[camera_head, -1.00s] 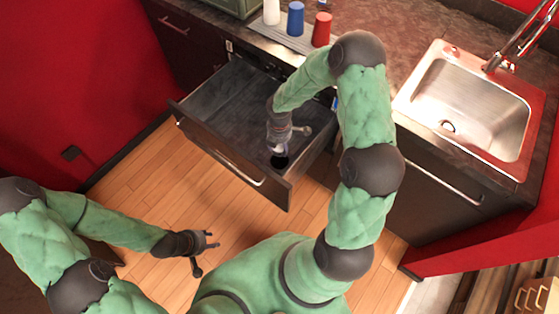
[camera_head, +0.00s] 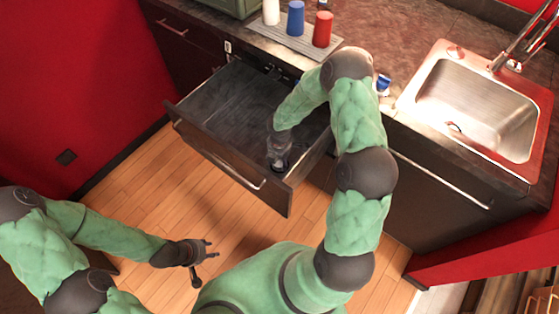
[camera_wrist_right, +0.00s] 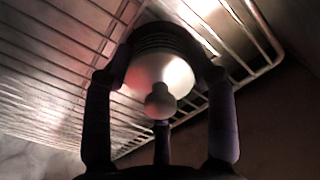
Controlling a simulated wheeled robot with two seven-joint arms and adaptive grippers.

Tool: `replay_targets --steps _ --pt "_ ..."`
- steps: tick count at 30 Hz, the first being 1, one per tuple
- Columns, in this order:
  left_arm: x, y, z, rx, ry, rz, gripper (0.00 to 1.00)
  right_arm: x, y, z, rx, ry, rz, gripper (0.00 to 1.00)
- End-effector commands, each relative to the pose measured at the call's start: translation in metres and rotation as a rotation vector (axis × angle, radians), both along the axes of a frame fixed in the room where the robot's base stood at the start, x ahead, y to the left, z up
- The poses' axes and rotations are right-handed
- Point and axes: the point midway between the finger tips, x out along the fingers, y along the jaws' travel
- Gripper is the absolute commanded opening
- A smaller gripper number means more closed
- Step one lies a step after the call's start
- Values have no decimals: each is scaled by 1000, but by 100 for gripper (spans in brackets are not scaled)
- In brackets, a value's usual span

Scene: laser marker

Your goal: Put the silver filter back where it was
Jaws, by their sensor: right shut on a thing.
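The silver filter (camera_wrist_right: 158,75) shows in the right wrist view as a pale, shiny round piece with a small knob and a dark ribbed rim. My right gripper (camera_wrist_right: 160,92) has its fingers around it and is shut on it. In the head view my right gripper (camera_head: 279,160) points down inside the open drawer-like compartment (camera_head: 235,100), near its front right corner. The filter is too small and dark to make out there. My left gripper (camera_head: 206,262) is open and empty above the wooden floor, left of my body.
A wire rack (camera_wrist_right: 60,80) lies close beyond the filter in the wrist view. On the counter are a white cup (camera_head: 271,12), a blue cup (camera_head: 295,18), a red cup (camera_head: 322,29) and a small blue-and-white item (camera_head: 384,84). A sink (camera_head: 470,105) is at right.

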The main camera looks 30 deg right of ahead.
Motion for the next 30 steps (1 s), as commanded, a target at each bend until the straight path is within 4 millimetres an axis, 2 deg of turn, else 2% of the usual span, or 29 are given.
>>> replay_targets --steps 2,3,5,6,15,19,23,30 --pt "0 0 -2 0 0 0 40 0 0 -3 0 0 0 22" --pt "0 0 -3 0 0 0 40 0 0 -4 0 1 0 60" --pt "0 0 -2 0 0 0 40 0 0 -3 0 1 0 76" --pt "0 0 -2 0 0 0 40 0 0 -3 0 1 0 80" --pt "0 0 -2 0 0 0 40 0 0 -3 0 1 0 80" --pt "0 0 3 0 0 0 40 0 0 4 0 0 0 80" --pt "0 0 14 0 0 0 40 0 0 24 -1 0 0 80" --pt "0 0 39 0 0 0 40 1 0 74 -1 -1 -1 80"
